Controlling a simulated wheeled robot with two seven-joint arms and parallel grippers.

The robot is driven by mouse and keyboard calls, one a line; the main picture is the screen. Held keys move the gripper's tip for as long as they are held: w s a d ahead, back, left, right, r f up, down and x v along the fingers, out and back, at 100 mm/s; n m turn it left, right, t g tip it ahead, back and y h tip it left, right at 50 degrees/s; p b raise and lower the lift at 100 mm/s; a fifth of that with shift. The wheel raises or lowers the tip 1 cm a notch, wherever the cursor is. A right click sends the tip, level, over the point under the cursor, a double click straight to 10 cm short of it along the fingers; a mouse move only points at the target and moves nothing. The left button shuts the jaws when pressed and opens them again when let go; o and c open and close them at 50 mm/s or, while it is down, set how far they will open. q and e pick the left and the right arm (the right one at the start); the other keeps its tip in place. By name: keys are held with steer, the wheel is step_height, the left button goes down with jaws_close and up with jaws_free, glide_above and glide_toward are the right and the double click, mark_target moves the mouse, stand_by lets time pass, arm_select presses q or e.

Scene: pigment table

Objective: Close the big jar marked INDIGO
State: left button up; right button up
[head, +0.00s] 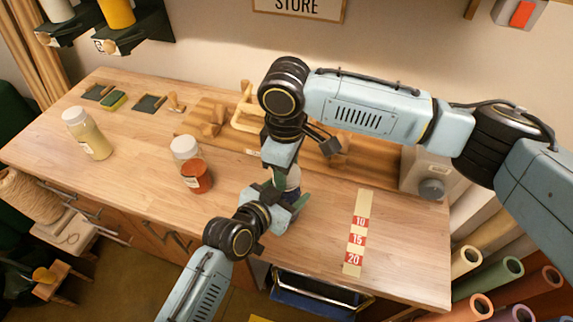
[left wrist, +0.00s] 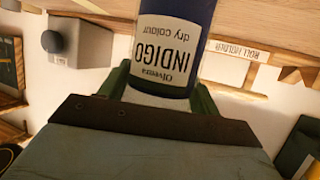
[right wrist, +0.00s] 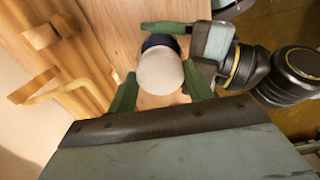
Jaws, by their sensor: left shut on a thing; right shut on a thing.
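The big dark blue jar marked INDIGO (left wrist: 178,50) stands on the table. It shows in the head view (head: 293,181), partly hidden by my grippers. Its label reads upside down in the left wrist view. My left gripper (head: 284,207) is shut on the jar's body from the front. A white lid (right wrist: 160,72) is over the jar's top in the right wrist view. My right gripper (right wrist: 162,82) comes from above, with a green finger on each side of the lid, and is shut on it. Whether the lid is fully seated I cannot tell.
A jar of orange-red pigment (head: 197,178) and a jar of yellowish pigment (head: 92,140) stand to the left. A numbered strip (head: 357,232) lies to the right. A grey box with a knob (head: 425,172) and a wooden rack (head: 215,118) are at the back.

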arm_select(q)
steer(key=shift+w, duration=0.1)
arm_select(e)
steer(key=shift+r, duration=0.3)
stand_by(0.3)
steer(key=shift+f, duration=0.4)
steer(key=shift+f, duration=0.35)
arm_select(q)
steer(key=shift+d, duration=0.15)
arm_select(e)
steer(key=shift+d+f, duration=0.1)
steer(key=shift+f, duration=0.1)
arm_select(q)
steer(key=shift+r, duration=0.1)
arm_select(e)
steer(key=shift+r, duration=0.1)
stand_by(0.3)
steer(key=shift+r, duration=0.3)
arm_select(q)
steer(key=shift+a, duration=0.2)
arm_select(e)
steer(key=shift+s+r, duration=0.1)
steer(key=shift+r, duration=0.4)
stand_by(0.5)
